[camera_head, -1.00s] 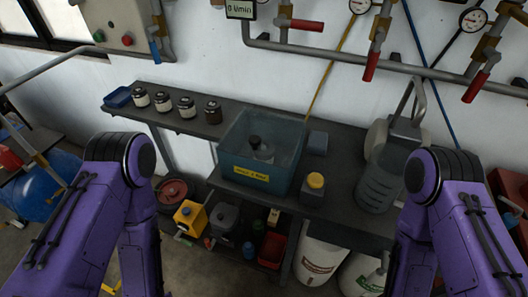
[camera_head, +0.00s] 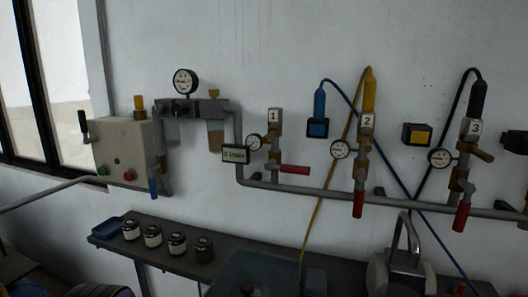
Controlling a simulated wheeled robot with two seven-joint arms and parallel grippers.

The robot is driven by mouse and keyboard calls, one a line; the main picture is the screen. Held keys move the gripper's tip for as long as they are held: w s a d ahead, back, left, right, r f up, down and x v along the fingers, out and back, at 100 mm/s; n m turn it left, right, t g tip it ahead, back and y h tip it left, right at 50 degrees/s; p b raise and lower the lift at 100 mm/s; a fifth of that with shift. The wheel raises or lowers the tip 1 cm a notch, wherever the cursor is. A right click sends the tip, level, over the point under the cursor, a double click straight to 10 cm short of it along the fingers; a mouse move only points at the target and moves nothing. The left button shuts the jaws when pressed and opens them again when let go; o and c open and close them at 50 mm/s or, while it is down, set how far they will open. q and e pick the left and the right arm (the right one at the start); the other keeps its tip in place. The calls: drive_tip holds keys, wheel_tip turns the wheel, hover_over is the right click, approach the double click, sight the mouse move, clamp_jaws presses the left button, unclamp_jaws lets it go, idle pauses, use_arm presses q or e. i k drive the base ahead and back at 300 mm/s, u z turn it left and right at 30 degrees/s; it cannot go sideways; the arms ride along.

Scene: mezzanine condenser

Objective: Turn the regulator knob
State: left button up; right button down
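A filter-and-regulator unit (camera_head: 190,106) is fixed to the wall left of centre, with a round pressure gauge (camera_head: 186,81) on top and two bowls below. A small brownish knob-like cap (camera_head: 214,93) sits on its right part. An orange cylinder (camera_head: 139,102) stands upright on the beige control box (camera_head: 122,147) to its left. I cannot tell for certain which of these is the regulator knob. Neither of my grippers is in view; nothing of mine touches the unit.
A flow display (camera_head: 236,155) hangs beside the pipe (camera_head: 310,189) with red-handled valves and numbered branches. A dark bench (camera_head: 225,246) below carries several jars and a blue tray (camera_head: 110,227). The wall in front of the unit is unobstructed.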

sight(177, 110)
drive_tip(key=z, duration=2.15)
drive_tip(key=k, duration=1.3)
drive_tip(key=u, duration=1.65)
drive_tip(key=i, duration=1)
drive_tip(key=u, duration=0.05)
